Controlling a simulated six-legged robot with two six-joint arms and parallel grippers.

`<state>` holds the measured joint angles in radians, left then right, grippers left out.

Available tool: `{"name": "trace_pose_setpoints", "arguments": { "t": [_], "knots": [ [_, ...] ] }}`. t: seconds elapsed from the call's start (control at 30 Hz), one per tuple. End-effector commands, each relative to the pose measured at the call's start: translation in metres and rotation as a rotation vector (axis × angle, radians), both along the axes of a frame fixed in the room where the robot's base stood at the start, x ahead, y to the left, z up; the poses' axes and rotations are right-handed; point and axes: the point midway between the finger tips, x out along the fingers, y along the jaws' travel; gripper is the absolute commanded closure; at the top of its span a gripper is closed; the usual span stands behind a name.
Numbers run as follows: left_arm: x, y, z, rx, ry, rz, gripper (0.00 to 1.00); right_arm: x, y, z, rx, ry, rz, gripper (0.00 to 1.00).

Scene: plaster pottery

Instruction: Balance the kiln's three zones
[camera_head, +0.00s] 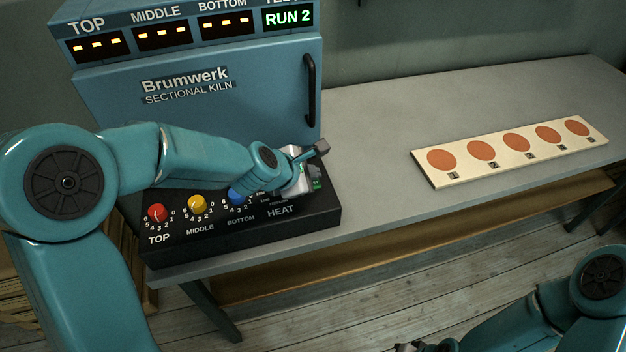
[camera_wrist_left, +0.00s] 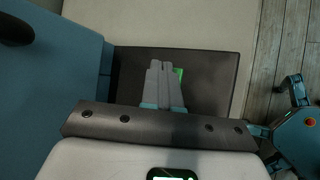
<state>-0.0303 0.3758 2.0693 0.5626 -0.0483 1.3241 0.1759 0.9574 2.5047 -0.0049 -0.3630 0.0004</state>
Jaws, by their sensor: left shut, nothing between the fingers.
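The blue Brumwerk sectional kiln (camera_head: 240,110) stands at the left of the table, door closed. Its TOP (camera_head: 98,47), MIDDLE (camera_head: 162,36) and BOTTOM (camera_head: 228,25) displays show orange dashes; a green display (camera_head: 289,18) reads RUN 2. The black control panel (camera_head: 215,240) has a red TOP knob (camera_head: 157,213), a yellow MIDDLE knob (camera_head: 197,203) and a blue BOTTOM knob (camera_head: 237,195), partly behind my left arm. My left gripper (camera_head: 309,181) is shut and empty over the panel's right end, beside the green HEAT button (camera_head: 317,184). The wrist view shows its closed fingers (camera_wrist_left: 165,84) partly covering the green button (camera_wrist_left: 179,75).
A pale board (camera_head: 510,151) with several numbered terracotta discs lies on the table (camera_head: 375,135) at the right. The table between kiln and board is clear. My right gripper (camera_head: 415,346) is cut off at the bottom edge.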

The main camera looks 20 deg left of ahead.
Motion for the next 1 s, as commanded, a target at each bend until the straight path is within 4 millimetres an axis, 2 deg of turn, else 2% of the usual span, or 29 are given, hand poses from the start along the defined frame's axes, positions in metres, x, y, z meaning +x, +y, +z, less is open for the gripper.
{"name": "trace_pose_setpoints", "arguments": {
  "t": [0.27, 0.7, 1.0],
  "knots": [
    [0.0, 0.0, 0.006, 0.0, -0.001, 0.001, 1.0, 0.0, 0.0, 0.006, 0.0, 0.0, 0.0, 1.0],
    [0.0, 0.0, 0.05, 0.0, 0.0, 0.0, 1.0, 0.0, 0.0, 0.049, 0.0, 0.0, 0.0, 1.0],
    [0.0, 0.0, 0.05, 0.0, 0.0, 0.0, 1.0, 0.0, 0.0, 0.049, 0.0, 0.0, 0.0, 1.0]
  ]
}}
